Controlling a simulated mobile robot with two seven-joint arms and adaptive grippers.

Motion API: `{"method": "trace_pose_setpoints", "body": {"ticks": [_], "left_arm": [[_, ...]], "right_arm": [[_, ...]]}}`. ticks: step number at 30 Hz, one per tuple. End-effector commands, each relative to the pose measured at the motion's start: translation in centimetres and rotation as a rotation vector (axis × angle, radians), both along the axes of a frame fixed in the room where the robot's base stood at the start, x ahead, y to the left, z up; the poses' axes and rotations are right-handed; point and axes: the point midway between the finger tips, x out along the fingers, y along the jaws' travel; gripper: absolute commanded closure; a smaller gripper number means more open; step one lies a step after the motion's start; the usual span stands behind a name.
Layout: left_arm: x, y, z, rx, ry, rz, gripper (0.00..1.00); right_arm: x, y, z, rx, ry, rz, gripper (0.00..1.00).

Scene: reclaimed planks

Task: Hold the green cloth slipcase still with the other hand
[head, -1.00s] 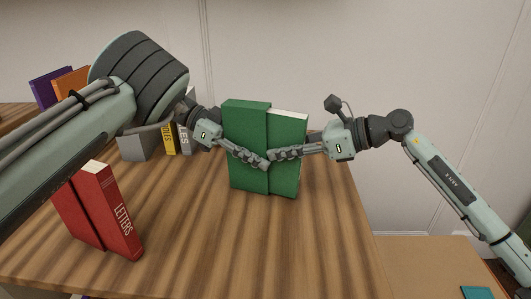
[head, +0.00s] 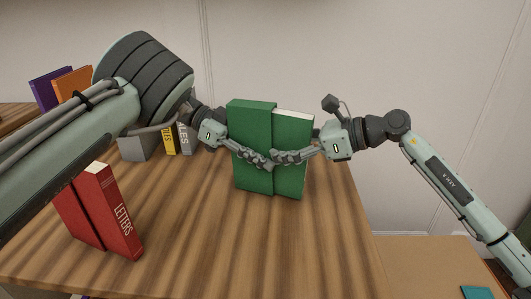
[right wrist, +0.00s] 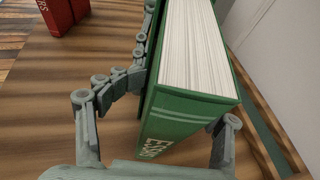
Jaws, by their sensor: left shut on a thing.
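The green cloth slipcase (head: 252,118) stands upright on the wooden top in the head view. A green book (head: 293,131) with white page edges stands partly out of its right side. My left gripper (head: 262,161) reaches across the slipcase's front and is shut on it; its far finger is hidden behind. My right gripper (head: 281,157) comes from the right, one finger bent along the book's front cover. In the right wrist view the book (right wrist: 180,122) lies between my right gripper's fingers, spine towards the wrist; one finger is largely hidden behind it.
A red LETTERS book in its case (head: 110,212) stands at the front left. Yellow (head: 169,142) and grey (head: 186,138) books stand by a grey block (head: 138,147) behind. The top's right edge is close to the slipcase. The front middle is clear.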

Motion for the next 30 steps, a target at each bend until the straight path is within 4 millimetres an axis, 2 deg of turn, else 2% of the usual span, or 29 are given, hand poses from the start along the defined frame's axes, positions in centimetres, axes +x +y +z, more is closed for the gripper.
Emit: {"method": "trace_pose_setpoints", "body": {"ticks": [1, 14, 25, 30], "left_arm": [[-0.2, -0.3, -0.2, 0.000, 0.003, -0.005, 1.00], [-0.1, -0.1, -0.1, 0.002, 0.002, -0.002, 1.00], [0.0, 0.0, 0.0, 0.001, 0.001, 0.000, 1.00], [0.0, 0.1, 0.1, 0.001, -0.001, 0.001, 1.00]], "right_arm": [[0.0, 0.3, 0.7, 0.012, -0.009, 0.002, 0.43], [0.0, -0.1, 0.5, 0.006, -0.007, -0.001, 0.43], [-1.3, -4.8, 2.1, -0.001, -0.002, -0.005, 0.43], [-1.7, -6.2, 2.7, 0.001, -0.002, -0.004, 0.43]]}}
